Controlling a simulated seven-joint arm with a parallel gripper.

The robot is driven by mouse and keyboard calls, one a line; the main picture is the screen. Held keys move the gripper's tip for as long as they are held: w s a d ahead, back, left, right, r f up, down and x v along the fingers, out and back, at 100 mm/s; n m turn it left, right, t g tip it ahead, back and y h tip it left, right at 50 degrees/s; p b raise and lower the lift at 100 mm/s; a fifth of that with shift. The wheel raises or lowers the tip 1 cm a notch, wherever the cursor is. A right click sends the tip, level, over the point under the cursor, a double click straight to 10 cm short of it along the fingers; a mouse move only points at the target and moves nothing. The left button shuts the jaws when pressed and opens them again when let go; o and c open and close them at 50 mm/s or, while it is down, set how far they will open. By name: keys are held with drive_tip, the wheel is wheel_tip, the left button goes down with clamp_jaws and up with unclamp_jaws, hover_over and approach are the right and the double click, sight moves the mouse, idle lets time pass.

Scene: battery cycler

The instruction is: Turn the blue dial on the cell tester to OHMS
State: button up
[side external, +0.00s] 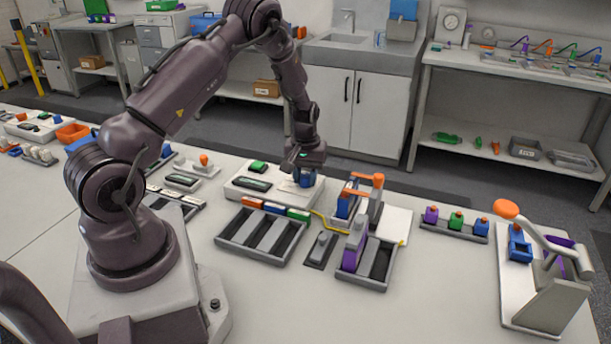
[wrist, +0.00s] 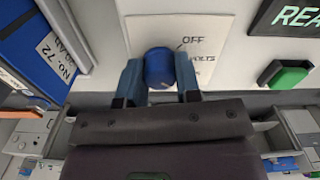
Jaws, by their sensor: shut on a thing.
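The cell tester (side external: 246,190) is a white box on the bench with a dark display and a green button (side external: 258,167). In the wrist view its label plate (wrist: 208,32) reads OFF and VOLTS, with a further word below mostly hidden by my gripper. The display shows in part as "REA" at the upper right. The blue dial (wrist: 159,67) sits between the two blue fingers of my gripper (wrist: 160,80), which is shut on it. In the side view my gripper (side external: 305,177) is over the tester's right end and largely hides the dial. I cannot tell which word the dial points to.
A blue block labelled NO. 72 (wrist: 40,45) stands close beside the tester. The rack with orange-topped parts (side external: 362,200) is just right of my gripper. Compartment trays (side external: 228,243) lie in front, with coloured blocks along the edge.

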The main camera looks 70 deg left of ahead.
sight(304, 176)
drive_tip(key=o, duration=0.9)
drive_tip(key=shift+o, duration=0.2)
drive_tip(key=shift+r, duration=0.1)
wheel_tip(304, 176, up, 13)
drive_tip(key=s+d+r+m+t, duration=0.2)
drive_tip(key=s+d+r+m, duration=0.3)
drive_tip(key=s+d+r, duration=0.3)
drive_tip(key=s+d+r+m+t, duration=0.3)
drive_tip(key=s+d+r, duration=0.6)
drive_tip(key=d, duration=0.7)
drive_tip(key=s+m, duration=0.1)
drive_tip(key=m, duration=0.1)
drive_tip(key=shift+d+r+m+t, duration=0.25)
drive_tip(key=shift+m+t, duration=0.05)
drive_tip(key=shift+m, duration=0.1)
